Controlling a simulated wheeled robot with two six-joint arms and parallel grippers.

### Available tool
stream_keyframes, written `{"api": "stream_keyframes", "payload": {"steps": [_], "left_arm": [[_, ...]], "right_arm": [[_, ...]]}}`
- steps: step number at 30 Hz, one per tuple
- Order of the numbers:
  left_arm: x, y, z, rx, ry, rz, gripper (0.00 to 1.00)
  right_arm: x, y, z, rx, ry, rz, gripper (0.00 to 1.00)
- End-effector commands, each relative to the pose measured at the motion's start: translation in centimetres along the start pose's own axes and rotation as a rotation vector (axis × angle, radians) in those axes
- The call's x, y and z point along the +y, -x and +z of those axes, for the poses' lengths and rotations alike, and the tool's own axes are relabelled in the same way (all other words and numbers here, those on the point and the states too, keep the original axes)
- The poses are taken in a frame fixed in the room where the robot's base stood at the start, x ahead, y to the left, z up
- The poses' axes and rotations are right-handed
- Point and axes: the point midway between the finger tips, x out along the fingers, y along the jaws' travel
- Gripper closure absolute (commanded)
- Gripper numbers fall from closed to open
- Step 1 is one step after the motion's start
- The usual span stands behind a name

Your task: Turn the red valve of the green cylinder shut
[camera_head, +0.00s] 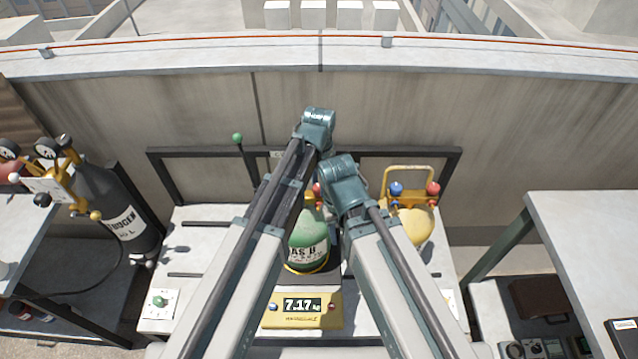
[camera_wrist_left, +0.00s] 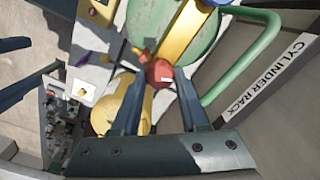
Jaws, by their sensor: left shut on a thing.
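The green cylinder (camera_head: 308,232) stands upright on a yellow scale (camera_head: 302,318) that reads 7.17, partly hidden between my two arms. A little red (camera_head: 316,188) shows just above its top in the head view. In the left wrist view the red valve (camera_wrist_left: 160,73) is a round knob by a yellow fitting (camera_wrist_left: 183,32), with the green cylinder (camera_wrist_left: 150,20) behind. My left gripper (camera_wrist_left: 160,84) has its fingers on either side of the red valve and is shut on it. The head view hides this contact behind the arms. My right arm's wrist shows, but its gripper is hidden.
A yellow cylinder (camera_head: 412,222) with blue and red knobs stands close on the right. A dark nitrogen cylinder (camera_head: 118,208) with gauges stands left. A dark rack frame (camera_head: 210,152) and a parapet wall (camera_head: 180,110) lie behind. A grey table (camera_head: 590,225) is at right.

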Motion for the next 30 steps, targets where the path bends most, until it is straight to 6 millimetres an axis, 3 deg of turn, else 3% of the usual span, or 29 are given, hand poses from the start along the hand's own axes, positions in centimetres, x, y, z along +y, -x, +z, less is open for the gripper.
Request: {"api": "stream_keyframes", "payload": {"steps": [15,30], "left_arm": [[0.03,-0.01,0.02,0.0,-0.325,0.0,1.0],[0.03,-0.01,0.01,0.0,-0.394,0.0,1.0]], "right_arm": [[0.0,-0.01,0.0,0.0,0.0,0.0,0.5],[0.0,-0.01,0.0,0.0,0.0,0.0,0.5]]}}
